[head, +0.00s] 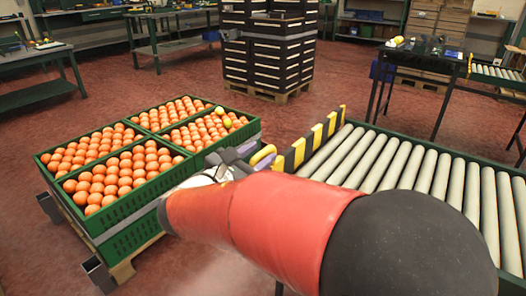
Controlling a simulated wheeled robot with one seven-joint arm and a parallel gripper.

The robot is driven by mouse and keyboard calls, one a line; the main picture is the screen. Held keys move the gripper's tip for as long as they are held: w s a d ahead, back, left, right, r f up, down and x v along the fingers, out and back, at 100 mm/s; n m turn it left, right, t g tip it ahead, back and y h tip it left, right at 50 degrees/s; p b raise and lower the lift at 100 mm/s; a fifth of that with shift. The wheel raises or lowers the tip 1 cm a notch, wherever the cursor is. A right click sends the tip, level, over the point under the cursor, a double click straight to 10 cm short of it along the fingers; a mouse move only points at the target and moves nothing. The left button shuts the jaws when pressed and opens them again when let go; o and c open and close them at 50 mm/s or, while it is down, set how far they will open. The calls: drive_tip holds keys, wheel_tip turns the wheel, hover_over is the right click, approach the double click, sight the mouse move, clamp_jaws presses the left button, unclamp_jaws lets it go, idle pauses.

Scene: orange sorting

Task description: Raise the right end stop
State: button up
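A yellow-and-black striped end stop (317,136) runs along the left end of the near roller conveyor (408,170). It stands above the ends of the rollers. A yellow rounded piece (263,155) shows at its near left, beside my gripper. My gripper (241,152) is at this piece, between the orange crates and the conveyor. My red arm hides part of the gripper and the near corner of the conveyor. I cannot tell whether the fingers touch the yellow piece or are closed on it.
Green crates (130,236) full of oranges stand on a pallet at the left, close to my gripper. A stack of black crates (266,50) stands on a pallet behind. A dark table (424,58) is at the back right. Red floor lies open between them.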

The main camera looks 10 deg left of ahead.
drive_tip(key=v, duration=0.5)
drive_tip(key=shift+s, duration=0.2)
drive_tip(key=shift+a, duration=0.1)
